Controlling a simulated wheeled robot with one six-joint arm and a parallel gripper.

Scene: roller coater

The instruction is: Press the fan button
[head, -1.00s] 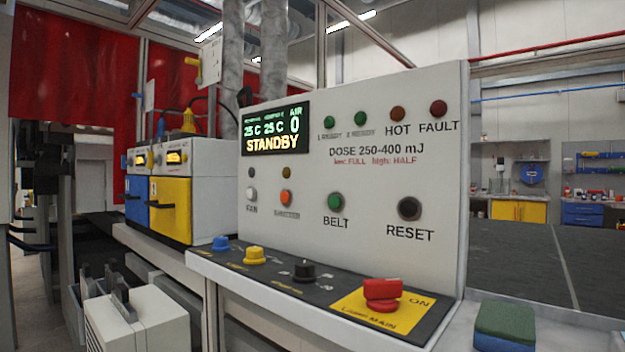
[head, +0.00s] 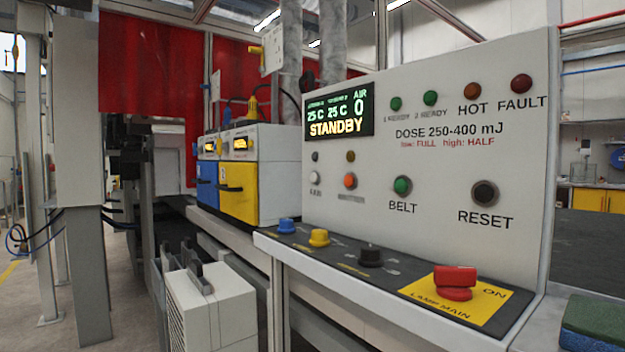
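The fan button (head: 314,178) is a small white round button at the left of the light grey control panel (head: 430,235), below the display. Its label was readable as FAN a second ago and is hard to read now. A small dark lamp (head: 315,157) sits just above it and looks unlit. The display (head: 339,115) reads STANDBY, 25 C, 25 C and AIR 0. My gripper is not in view, and nothing covers the button.
Beside it are an orange button (head: 350,181), green BELT button (head: 402,185) and black RESET button (head: 484,193). A pale box (head: 210,305) stands at lower left. A green-blue block (head: 595,328) lies at lower right.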

